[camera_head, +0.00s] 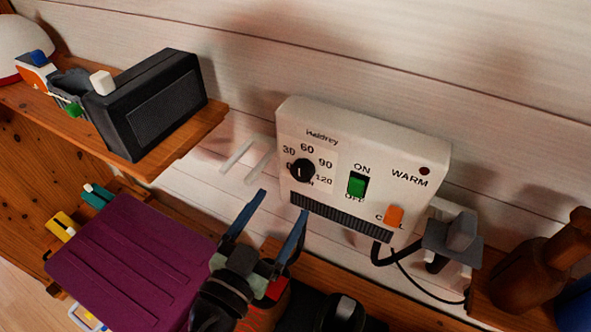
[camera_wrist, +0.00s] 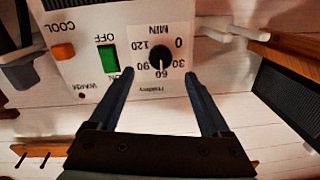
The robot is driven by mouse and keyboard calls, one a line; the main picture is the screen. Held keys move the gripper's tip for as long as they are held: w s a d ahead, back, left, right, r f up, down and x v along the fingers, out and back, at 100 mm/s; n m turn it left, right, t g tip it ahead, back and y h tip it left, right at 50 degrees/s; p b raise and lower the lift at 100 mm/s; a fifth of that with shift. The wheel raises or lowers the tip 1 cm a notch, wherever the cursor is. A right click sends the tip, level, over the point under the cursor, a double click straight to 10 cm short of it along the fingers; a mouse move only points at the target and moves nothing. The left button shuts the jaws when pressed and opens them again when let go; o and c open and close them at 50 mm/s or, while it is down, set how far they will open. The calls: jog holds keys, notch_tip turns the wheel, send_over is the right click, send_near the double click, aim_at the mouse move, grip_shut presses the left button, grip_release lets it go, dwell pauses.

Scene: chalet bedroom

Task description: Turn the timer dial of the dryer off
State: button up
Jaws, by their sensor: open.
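The dryer (camera_head: 340,128) is a white box on the plank wall, marked 'Haldrey'. Its round black timer dial (camera_head: 302,171) sits at the left of its face, ringed by 0, 30, 60, 90, 120 and MIN. The dial also shows in the wrist view (camera_wrist: 163,57), upside down, with a thin white pointer line; I cannot tell exactly which number it marks. My gripper (camera_head: 283,202) is open and empty, its blue-grey fingers just below and in front of the dial. In the wrist view the fingertips (camera_wrist: 160,73) lie either side of the dial; contact cannot be told.
A green ON/OFF switch (camera_head: 356,185) and an orange COOL switch (camera_head: 394,215) are right of the dial. White pegs (camera_head: 240,158) stick out at the dryer's left. A shelf with a black box (camera_head: 152,103) is farther left; a purple case (camera_head: 130,262) lies below. A dark plug (camera_head: 452,240) hangs right.

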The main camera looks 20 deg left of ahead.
aim_at(299, 177)
jog(key=w, duration=0.2)
jog(key=w+p, duration=0.1)
jog(key=w, duration=0.2)
jog(key=w+d+p, duration=0.1)
jog(key=w, duration=0.1)
jog(key=shift+w, duration=0.3)
jog(key=shift+c, duration=0.3)
grip_shut()
